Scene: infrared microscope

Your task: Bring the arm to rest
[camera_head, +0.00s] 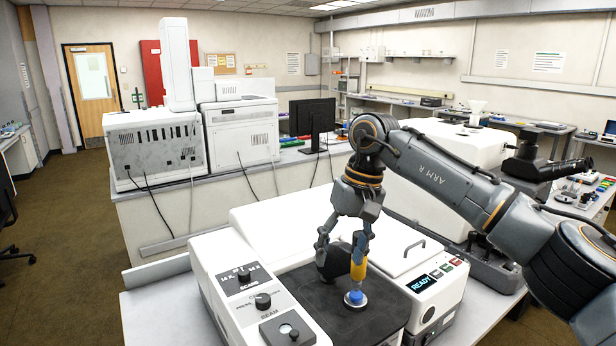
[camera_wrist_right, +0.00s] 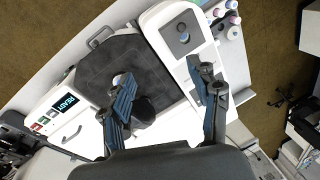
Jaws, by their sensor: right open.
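My right gripper (camera_head: 343,268) is open, pointing down over the instrument's dark stage (camera_head: 382,308). In the right wrist view its two fingers (camera_wrist_right: 164,88) stand apart with nothing between them. A blue-topped round piece on a silver disc (camera_head: 355,299) sits on the stage, just below the fingers in the head view. A yellow part shows at one finger; I cannot tell whether it belongs to the finger. My right arm (camera_head: 435,175) reaches in from the right, bent at the elbow. My left gripper is not in view.
The white instrument has a knob panel (camera_head: 257,298) on the left and a READY display (camera_head: 424,284) on the right. A dark monitor (camera_head: 312,117) and white machines stand behind. A black microscope (camera_head: 535,160) is close to my right arm. Brown floor is open at left.

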